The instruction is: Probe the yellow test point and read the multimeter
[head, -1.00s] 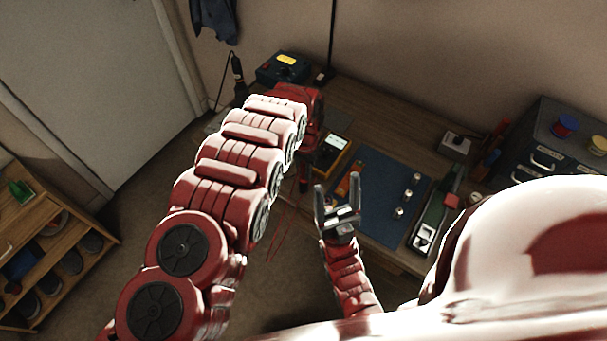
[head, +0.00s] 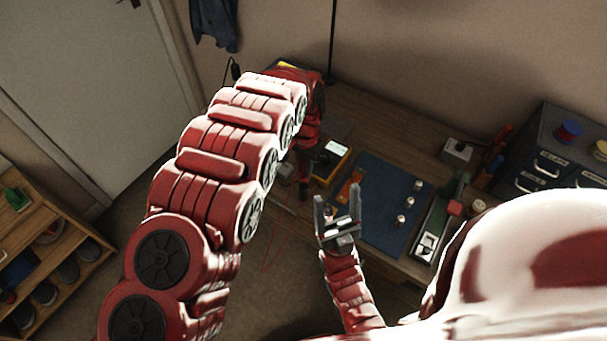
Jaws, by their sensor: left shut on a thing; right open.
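The yellow multimeter (head: 331,160) with a pale lit screen lies at the left of the workbench; its reading is too small to make out. My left gripper (head: 304,188) points down just left of the multimeter, partly hidden by its own arm. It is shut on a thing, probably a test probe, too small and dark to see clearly. Thin red leads (head: 276,245) hang below the bench's front edge. I cannot pick out the yellow test point. My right gripper (head: 338,208) is open and empty, pointing up the picture in front of the blue mat's left edge.
The blue mat (head: 380,226) bears several small metal knobs (head: 410,202) and an orange-red piece (head: 350,186) near its left edge. A green-and-grey device (head: 433,228) stands right of it. A dark drawer unit (head: 540,165) with spools is at right.

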